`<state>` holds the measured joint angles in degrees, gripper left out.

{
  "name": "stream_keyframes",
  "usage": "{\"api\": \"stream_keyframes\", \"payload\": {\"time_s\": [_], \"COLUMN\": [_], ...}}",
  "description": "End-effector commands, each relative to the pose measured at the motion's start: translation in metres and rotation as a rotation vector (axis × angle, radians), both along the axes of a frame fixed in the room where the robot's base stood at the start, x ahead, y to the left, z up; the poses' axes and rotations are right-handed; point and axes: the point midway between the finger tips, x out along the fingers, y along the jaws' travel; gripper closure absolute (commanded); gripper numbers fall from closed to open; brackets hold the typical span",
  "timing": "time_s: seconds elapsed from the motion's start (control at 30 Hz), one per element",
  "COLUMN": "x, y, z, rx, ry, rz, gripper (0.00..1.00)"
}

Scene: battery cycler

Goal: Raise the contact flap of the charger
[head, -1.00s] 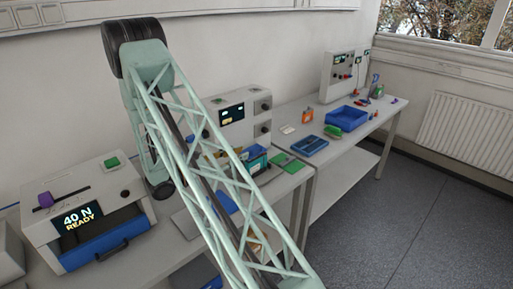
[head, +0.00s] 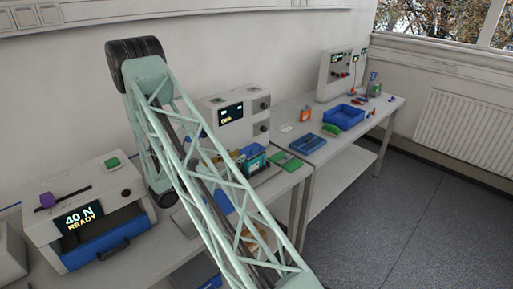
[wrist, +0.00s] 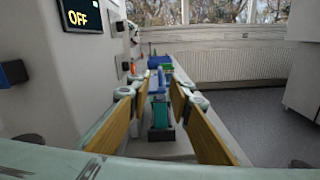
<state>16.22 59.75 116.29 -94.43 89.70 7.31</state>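A teal device (head: 257,163) with a dark frame, which looks like the charger, stands on the bench in front of a grey cabinet (head: 237,118) with a dark display. In the wrist view a teal block with a dark base (wrist: 161,120) stands straight ahead, with blue above it; I take it to be the same device. My gripper (wrist: 152,94) is open, its two tan-padded fingers apart on either side of the line to the block, with nothing held. I cannot tell the flap from the body or whether it is raised. My arm hides part of the bench in the head view.
The cabinet's face, its display reading OFF (wrist: 78,17), is close on the left in the wrist view. A blue tray (head: 344,117) and small items lie on the far bench. A "40 N READY" machine (head: 84,218) stands at the left.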

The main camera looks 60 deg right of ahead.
Motion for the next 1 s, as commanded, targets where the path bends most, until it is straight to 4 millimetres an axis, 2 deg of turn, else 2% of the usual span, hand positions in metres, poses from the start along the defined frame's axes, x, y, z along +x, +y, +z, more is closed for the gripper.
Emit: {"api": "stream_keyframes", "payload": {"time_s": [0.37, 1.0], "x": [-0.005, -0.02], "y": [-0.022, -0.089], "z": [0.0, 0.0], "rx": [0.0, -0.001], "ry": [0.0, 0.0], "rz": [-0.002, -0.002], "gripper": [0.81, 0.81]}}
